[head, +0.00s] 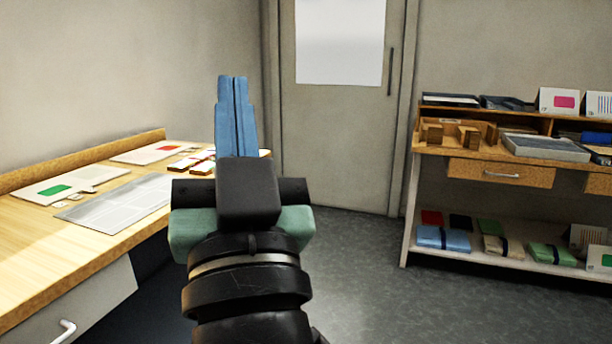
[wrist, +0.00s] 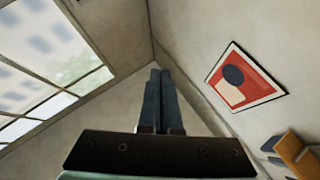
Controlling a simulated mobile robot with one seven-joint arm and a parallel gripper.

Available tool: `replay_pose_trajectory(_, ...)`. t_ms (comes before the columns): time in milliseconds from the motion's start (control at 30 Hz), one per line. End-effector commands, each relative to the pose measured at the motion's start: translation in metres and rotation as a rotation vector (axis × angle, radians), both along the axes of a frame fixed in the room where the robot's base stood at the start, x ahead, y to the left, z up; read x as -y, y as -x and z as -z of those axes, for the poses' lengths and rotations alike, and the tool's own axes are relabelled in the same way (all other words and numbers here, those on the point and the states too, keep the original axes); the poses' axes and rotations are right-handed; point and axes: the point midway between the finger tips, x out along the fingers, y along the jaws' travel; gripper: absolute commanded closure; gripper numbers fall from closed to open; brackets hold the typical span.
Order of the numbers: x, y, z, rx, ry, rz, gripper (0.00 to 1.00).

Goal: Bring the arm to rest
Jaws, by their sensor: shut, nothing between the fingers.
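My gripper (head: 233,80) stands raised in the middle left of the head view, its two blue fingers pointing up and closed together with nothing between them. Behind the fingers are the door and wall, and they touch nothing that I can see. In the wrist view my gripper (wrist: 160,75) also shows its fingers side by side, pointing toward a bare upper corner of the room. My arm's black wrist hides part of the floor and the right end of the wooden table (head: 25,240).
The table at left holds cards, a grey sheet (head: 115,203) and small wooden pieces. A shelf unit (head: 500,172) at right carries boxes and folded cloths. A door (head: 340,120) stands behind. Floor (head: 365,270) between them is clear. The wrist view shows a window (wrist: 45,60) and framed picture (wrist: 243,80).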

Motion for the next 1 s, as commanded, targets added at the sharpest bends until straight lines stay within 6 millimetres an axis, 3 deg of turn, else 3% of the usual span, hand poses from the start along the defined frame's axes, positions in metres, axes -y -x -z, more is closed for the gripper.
replay_pose_trajectory(33,0.024,0.025,-0.028,0.08,0.034,0.116,1.0)
replay_pose_trajectory(133,0.065,0.076,-0.067,0.205,0.086,0.35,1.0)
replay_pose_trajectory(200,0.06,0.067,-0.104,0.184,0.087,0.33,1.0)
replay_pose_trajectory(1000,0.058,0.065,-0.348,0.18,0.085,0.319,1.0)
